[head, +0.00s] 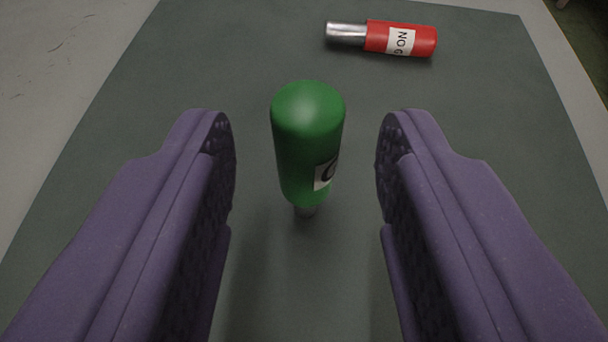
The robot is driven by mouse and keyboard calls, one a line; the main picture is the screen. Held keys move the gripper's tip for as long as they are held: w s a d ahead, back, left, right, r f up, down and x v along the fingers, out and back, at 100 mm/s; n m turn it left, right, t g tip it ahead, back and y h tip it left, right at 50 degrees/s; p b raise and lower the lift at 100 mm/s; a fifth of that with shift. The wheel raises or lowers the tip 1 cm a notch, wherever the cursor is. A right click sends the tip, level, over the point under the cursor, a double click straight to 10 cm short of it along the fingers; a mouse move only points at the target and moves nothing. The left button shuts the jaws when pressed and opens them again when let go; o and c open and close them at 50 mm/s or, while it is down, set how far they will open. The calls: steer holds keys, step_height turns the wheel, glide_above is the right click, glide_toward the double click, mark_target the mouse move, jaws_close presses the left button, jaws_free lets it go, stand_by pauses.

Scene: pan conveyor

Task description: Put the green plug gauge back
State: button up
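The green plug gauge (308,140) stands upright on the dark mat, with its green handle up and a short piece of its metal end showing at the bottom. A white label with a dark letter shows on its right side. My gripper (306,160) is open, with one purple finger on each side of the green gauge. Clear gaps show between the gauge and both fingers. What lies directly beneath the gauge's metal end is hard to make out.
A red plug gauge (400,40) with a "NO G..." label lies on its side at the back right, metal end to the left. The dark grey-green mat (190,60) is otherwise bare. Pale grey surface (60,60) borders it.

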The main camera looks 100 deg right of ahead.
steer(key=shift+a+r, duration=0.15)
steer(key=shift+r, duration=0.1)
steer(key=p+v, duration=0.4)
steer(key=v, duration=0.7)
steer(key=shift+w+a, duration=0.1)
steer(key=shift+a, duration=0.25)
steer(key=shift+w, duration=0.1)
